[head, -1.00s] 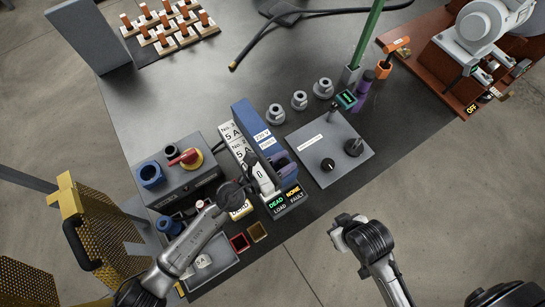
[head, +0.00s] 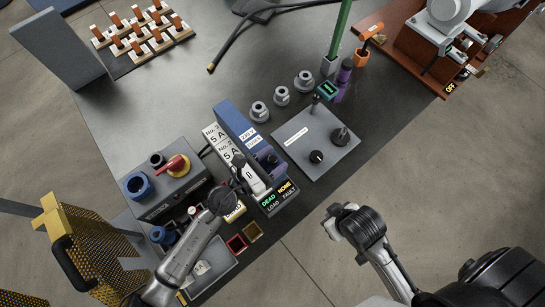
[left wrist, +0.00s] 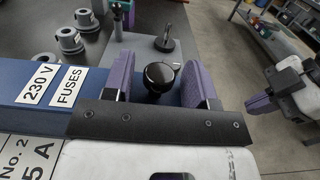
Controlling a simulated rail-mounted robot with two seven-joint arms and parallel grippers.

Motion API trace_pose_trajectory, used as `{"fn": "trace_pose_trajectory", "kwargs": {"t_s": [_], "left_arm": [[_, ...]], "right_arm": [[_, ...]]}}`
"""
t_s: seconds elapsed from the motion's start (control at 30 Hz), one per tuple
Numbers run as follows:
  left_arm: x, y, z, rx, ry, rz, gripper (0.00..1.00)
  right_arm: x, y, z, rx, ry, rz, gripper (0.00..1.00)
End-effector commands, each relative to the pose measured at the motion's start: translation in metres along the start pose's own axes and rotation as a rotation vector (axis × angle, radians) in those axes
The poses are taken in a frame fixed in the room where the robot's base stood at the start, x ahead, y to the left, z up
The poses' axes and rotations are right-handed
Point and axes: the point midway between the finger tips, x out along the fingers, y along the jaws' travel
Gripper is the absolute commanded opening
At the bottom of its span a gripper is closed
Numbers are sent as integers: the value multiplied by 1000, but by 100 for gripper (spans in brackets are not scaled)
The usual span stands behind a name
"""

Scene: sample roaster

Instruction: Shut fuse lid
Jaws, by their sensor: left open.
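The blue fuse cover (head: 232,117), labelled "230 V FUSES", is long and narrow and lies beside white "5 A" cards (head: 217,136). Its blue face (left wrist: 45,112) also shows in the left wrist view. My left gripper (head: 268,159) is at the cover's near end. In the left wrist view its two purple fingers (left wrist: 160,88) stand apart, with part of the blue cover and a black knob showing between them. I cannot tell whether they touch the cover. The cover's near end is partly hidden by the gripper. My right gripper (head: 338,224) hangs beyond the table's front edge, away from the cover.
A grey panel (head: 300,149) with black knobs is right of the cover. A grey switch box (head: 160,197) with a red handle is left. A display reading "DEAD" and "NONE" (head: 278,198) sits near the front edge.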

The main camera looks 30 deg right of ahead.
Motion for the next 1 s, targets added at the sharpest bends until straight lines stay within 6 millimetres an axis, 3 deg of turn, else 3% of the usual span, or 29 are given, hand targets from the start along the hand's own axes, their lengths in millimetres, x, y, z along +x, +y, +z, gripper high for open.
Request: {"fn": "trace_pose_trajectory", "kwargs": {"t_s": [0.17, 0.7, 1.0], "left_arm": [[-11, 0, -1, -1, 1, 0, 53], [-109, 0, -1, -1, 2, 2, 53], [-135, 1, 0, 1, 1, 0, 53]], "right_arm": [[0, 1, 0, -2, 0, 1, 0], [3, -2, 1, 5, 1, -4, 0], [5, -2, 1, 7, 1, -6, 0]]}}
